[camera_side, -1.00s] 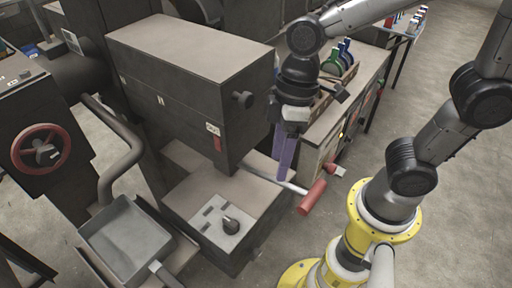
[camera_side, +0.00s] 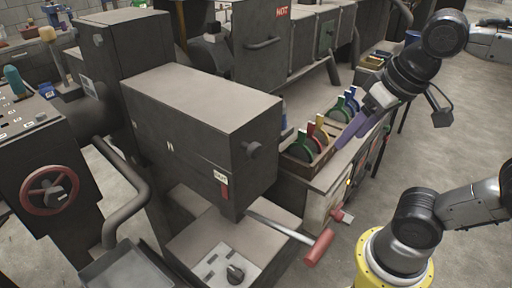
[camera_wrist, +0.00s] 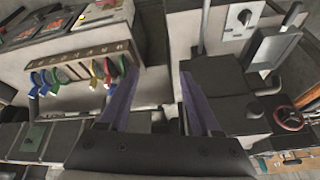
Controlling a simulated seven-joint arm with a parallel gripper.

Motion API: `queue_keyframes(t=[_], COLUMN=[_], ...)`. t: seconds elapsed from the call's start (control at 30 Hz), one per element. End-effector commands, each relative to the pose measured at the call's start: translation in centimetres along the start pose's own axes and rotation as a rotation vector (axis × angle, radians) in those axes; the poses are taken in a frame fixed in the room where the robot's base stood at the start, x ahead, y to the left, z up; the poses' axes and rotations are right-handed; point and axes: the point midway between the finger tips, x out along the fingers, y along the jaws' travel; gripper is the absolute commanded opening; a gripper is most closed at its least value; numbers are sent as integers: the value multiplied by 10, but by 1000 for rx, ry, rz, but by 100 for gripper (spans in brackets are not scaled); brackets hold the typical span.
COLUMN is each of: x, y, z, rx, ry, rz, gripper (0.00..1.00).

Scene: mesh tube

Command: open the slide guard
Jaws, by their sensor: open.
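My gripper (camera_side: 346,138) has two purple fingers and is right of the box, near the coloured levers and apart from the knob. In the wrist view my gripper (camera_wrist: 158,75) is open, its fingers spread with nothing between them.
A red-handled bar (camera_side: 318,246) sticks out below the box. Coloured levers (camera_side: 318,132) stand in a tray on the bench. A handwheel (camera_side: 50,190) and a grey pan (camera_side: 128,268) are at left. Open floor (camera_side: 450,140) lies at right.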

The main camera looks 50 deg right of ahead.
Motion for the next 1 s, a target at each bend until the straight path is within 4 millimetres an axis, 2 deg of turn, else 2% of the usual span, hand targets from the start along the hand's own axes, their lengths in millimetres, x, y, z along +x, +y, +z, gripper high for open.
queue_keyframes(t=[0.03, 0.17, 0.27, 0.4, 0.5, 0.6, 0.7, 0.87, 1.0], x=[-13, -45, -71, -100, -112, -116, -114, -108, -90], y=[-6, -26, -51, -96, -129, -155, -168, -172, -172], z=[-12, -39, -60, -79, -83, -79, -71, -67, -66], rx=[9, 31, 21, -37, -117, -194, -244, -264, -263], ry=[-5, -19, -23, -18, -12, -11, -24, -27, -28], rz=[4, 20, 25, 14, -11, -39, -46, -50, -48], gripper=[65, 65, 65, 65, 65, 65, 65, 65, 65])
